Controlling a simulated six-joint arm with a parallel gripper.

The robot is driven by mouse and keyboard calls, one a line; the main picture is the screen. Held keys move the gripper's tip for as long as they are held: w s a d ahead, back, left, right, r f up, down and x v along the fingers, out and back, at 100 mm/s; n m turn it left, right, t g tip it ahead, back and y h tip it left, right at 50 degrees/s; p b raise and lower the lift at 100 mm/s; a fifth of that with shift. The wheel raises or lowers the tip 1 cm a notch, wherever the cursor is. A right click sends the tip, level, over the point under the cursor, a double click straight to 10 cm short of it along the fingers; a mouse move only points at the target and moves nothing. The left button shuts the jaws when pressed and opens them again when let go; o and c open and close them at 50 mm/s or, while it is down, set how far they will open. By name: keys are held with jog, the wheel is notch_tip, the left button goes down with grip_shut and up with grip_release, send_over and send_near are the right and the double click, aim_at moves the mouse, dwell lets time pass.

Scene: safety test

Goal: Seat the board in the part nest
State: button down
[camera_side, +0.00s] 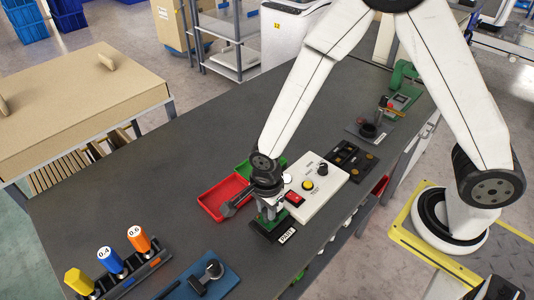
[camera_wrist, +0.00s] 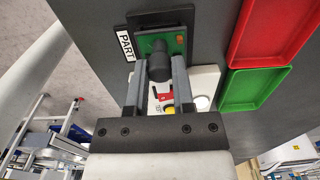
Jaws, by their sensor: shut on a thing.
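The green board (camera_wrist: 176,44) is between my gripper's (camera_wrist: 159,62) fingers in the wrist view, with a dark round part on it standing toward the camera. My gripper is shut on the board, which also shows in the side view (camera_side: 266,217) below my gripper (camera_side: 268,208). The part nest (camera_wrist: 160,20) is a black holder with a white PART label; in the side view it is a black plate (camera_side: 268,235) on the table. The board is over the nest; I cannot tell whether it rests fully inside, as my fingers hide its near edge.
A white control panel (camera_side: 318,181) with red, yellow and black controls stands close right of the nest. Red (camera_side: 221,197) and green (camera_side: 247,167) trays lie behind. Coloured drivers (camera_side: 112,262) and a blue fixture (camera_side: 203,284) stand front left. The table's left middle is clear.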

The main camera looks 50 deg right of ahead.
jog(key=shift+f, duration=0.7)
dwell(0.6)
jog(key=shift+c, duration=2)
grip_release()
jog(key=shift+o, duration=0.2)
jog(key=o, duration=0.4)
jog(key=shift+c, duration=0.2)
jog(key=shift+r, duration=0.2)
jog(key=shift+r, duration=3.3)
